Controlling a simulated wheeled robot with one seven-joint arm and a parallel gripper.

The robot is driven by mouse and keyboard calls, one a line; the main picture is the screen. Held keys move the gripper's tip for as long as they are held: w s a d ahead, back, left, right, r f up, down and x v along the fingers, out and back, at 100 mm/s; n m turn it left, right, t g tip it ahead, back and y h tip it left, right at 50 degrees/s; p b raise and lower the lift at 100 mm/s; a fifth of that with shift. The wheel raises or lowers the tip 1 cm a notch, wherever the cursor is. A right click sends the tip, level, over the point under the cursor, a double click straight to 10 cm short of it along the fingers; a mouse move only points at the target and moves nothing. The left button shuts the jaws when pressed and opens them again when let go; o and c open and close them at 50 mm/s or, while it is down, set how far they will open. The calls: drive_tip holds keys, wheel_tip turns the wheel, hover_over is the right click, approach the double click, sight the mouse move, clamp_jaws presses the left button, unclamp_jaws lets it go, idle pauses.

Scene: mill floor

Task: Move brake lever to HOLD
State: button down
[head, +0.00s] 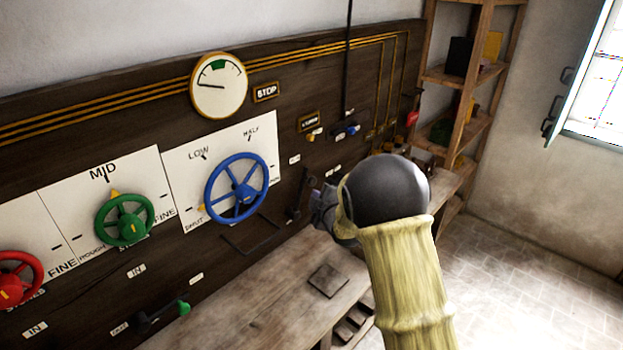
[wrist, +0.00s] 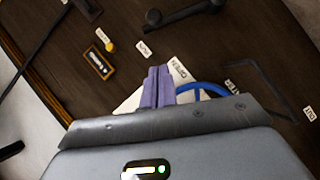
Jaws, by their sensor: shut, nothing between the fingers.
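My gripper (head: 322,208) is in front of the dark wooden board, right of the blue handwheel (head: 236,188). In the wrist view its two purple fingers (wrist: 158,86) are together and empty. No label that I can read says HOLD or names a brake lever, so I cannot tell which lever it is. A black lever (head: 297,196) is on the board just left of my gripper. A black lever also shows at the top of the wrist view (wrist: 186,13). A lever with a red grip (head: 412,118) is at the board's far right. A green-knobbed lever (head: 182,308) is low on the left.
A green handwheel (head: 124,220) and a red one (head: 15,278) are on the left. A round gauge (head: 219,85) and a STOP plate (head: 265,92) are above. A yellow knob (wrist: 110,47) and a blue knob (head: 352,130) stick out. A wooden bench (head: 270,320) runs below.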

drive_tip(key=shift+w, duration=0.15)
drive_tip(key=p, duration=0.5)
approach(309, 181)
drive_tip(key=w+a, duration=0.2)
drive_tip(key=a, duration=0.2)
drive_tip(key=w+p, duration=0.1)
drive_tip(key=w+d+f+p, duration=0.1)
drive_tip(key=w, duration=0.1)
drive_tip(key=shift+w+f, duration=0.1)
drive_tip(key=shift+f, duration=0.05)
drive_tip(key=shift+w+d, duration=0.1)
drive_tip(key=shift+d, duration=0.15)
